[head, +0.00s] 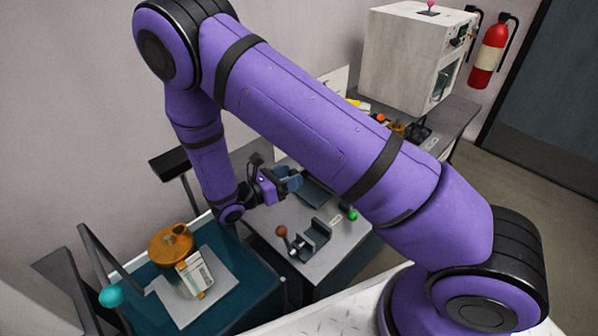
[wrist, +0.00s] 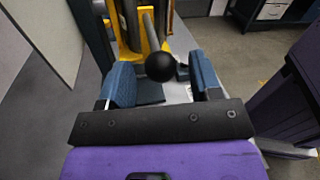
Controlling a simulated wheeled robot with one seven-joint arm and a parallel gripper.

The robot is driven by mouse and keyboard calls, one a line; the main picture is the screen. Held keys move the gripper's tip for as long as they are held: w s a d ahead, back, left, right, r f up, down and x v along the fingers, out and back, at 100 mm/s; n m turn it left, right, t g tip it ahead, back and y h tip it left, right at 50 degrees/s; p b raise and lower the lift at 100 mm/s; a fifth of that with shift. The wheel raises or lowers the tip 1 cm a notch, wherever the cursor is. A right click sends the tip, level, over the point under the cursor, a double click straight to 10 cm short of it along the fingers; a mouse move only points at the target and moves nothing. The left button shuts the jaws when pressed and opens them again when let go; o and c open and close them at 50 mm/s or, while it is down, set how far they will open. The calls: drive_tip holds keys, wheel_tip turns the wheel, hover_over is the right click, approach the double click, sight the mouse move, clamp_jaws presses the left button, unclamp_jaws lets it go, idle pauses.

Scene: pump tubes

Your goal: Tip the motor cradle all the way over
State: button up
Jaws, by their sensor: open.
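In the wrist view, a yellow frame (wrist: 128,35) with dark cylinders in it stands ahead of my gripper (wrist: 164,82). It looks like the motor cradle, but I cannot be sure. A grey rod (wrist: 149,28) with a black ball knob (wrist: 160,66) reaches from it toward me. The knob shows between my two blue fingers, just beyond their tips or level with them; I cannot tell which. The fingers are apart and do not visibly touch it. In the head view my gripper (head: 290,181) is over the grey bench, and my arm hides most of what lies beyond it.
A grey clamp with a red-brown knob (head: 281,231) and a green knob (head: 352,214) sit on the grey bench (head: 335,240). A teal tray (head: 240,265) holds an orange pump-like part (head: 170,245). A pale cabinet (head: 405,60) and a fire extinguisher (head: 488,52) stand behind.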

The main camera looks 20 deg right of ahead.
drive_tip(key=shift+w+d, duration=0.2)
drive_tip(key=shift+d, duration=0.7)
drive_tip(key=shift+w+d, duration=0.15)
drive_tip(key=shift+d, duration=0.7)
clamp_jaws()
